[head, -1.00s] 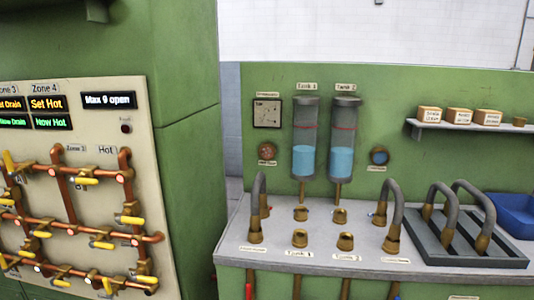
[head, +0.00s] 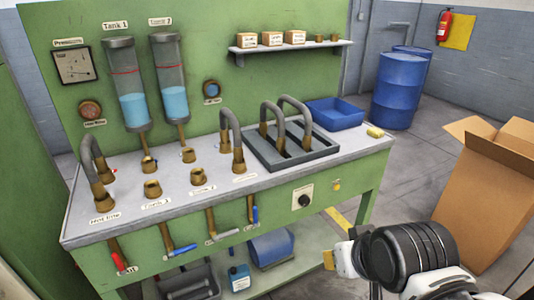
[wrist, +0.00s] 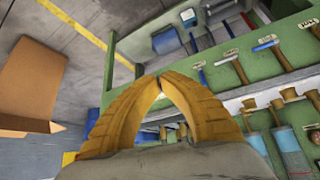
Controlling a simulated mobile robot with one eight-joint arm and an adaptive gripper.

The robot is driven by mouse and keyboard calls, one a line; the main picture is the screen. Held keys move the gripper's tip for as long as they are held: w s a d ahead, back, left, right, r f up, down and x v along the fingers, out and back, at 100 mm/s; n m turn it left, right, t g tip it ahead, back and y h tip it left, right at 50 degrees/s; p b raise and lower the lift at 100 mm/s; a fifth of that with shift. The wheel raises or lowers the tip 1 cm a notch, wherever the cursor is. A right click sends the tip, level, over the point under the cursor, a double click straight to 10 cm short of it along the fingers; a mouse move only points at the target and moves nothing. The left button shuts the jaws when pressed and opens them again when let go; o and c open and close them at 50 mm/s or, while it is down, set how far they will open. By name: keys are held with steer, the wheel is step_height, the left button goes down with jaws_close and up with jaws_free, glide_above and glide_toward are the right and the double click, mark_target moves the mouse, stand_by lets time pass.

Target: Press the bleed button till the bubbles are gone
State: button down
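My gripper shows in the wrist view as two yellow fingers whose tips meet (wrist: 161,82), with nothing visible held between them. I cannot tell which control is the bleed button. A black round knob (head: 304,202) sits on a pale plate on the bench front, with a small yellowish fitting (head: 337,186) to its right. A round blue window (head: 212,89) and a brownish round one (head: 90,110) are on the back panel. Bubbles cannot be made out.
Two tanks (head: 131,95) (head: 171,84) hold blue liquid. Hoses (head: 231,130) and brass fittings stand on the grey bench top (head: 130,200). Red and blue valve handles (head: 181,250) hang below its edge. A cardboard box (head: 480,205) and blue barrels (head: 400,90) stand right.

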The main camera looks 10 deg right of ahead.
steer(key=w+d+r+m+t, duration=0.1)
steer(key=w+m, duration=0.1)
steer(key=w, duration=0.5)
steer(key=w+d+m, duration=0.2)
steer(key=w+m, duration=0.1)
steer(key=w, duration=0.3)
steer(key=m+t, duration=0.3)
steer(key=m, duration=0.6)
glide_toward(337, 187)
steer(key=s+a+r, duration=0.4)
steer(key=s+r, duration=0.1)
steer(key=s, duration=0.1)
steer(key=w+d+f+m, duration=0.1)
steer(key=d+f+m, duration=0.1)
steer(key=d+f, duration=0.2)
steer(key=w+d+f+m+t+h, duration=0.1)
steer(key=w+d+f+m, duration=0.1)
steer(key=d+f, duration=0.3)
step_height(337, 187, down, 3)
steer(key=shift+f+m, duration=0.2)
steer(key=shift+m, duration=0.3)
steer(key=shift+w+a, duration=0.5)
steer(key=shift+w, duration=0.9)
steer(key=shift+w+a, duration=0.55)
steer(key=shift+w, duration=0.8)
steer(key=shift+w+a, duration=0.5)
steer(key=shift+w, duration=0.9)
